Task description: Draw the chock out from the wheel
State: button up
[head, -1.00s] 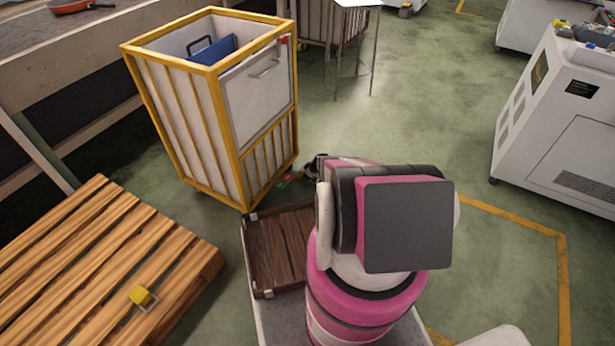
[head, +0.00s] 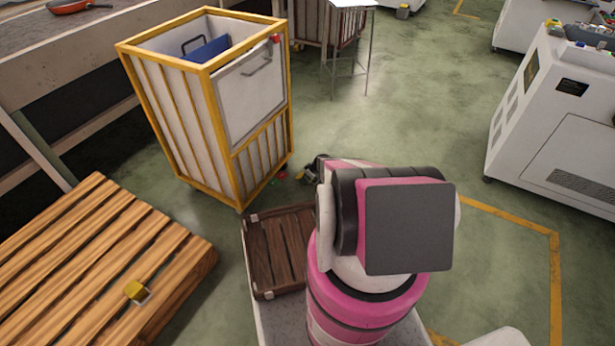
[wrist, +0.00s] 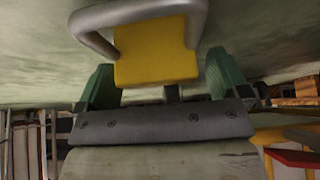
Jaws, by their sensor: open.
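In the wrist view a yellow block, the chock (wrist: 155,55), with a bent grey tube handle (wrist: 88,28) lies between the green fingers of my gripper (wrist: 160,68). The fingers stand apart on either side of it. I cannot tell whether they touch it. In the head view my gripper (head: 308,172) is low, near the floor beside the yellow-framed cart (head: 213,110), and largely hidden by my arm. No wheel is clearly visible.
A brown slatted tray (head: 272,255) is in front of the cart. Small red and green items lie by the cart's base.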

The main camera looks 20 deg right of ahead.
jog(key=v, duration=1.1)
jog(key=shift+f, duration=0.15)
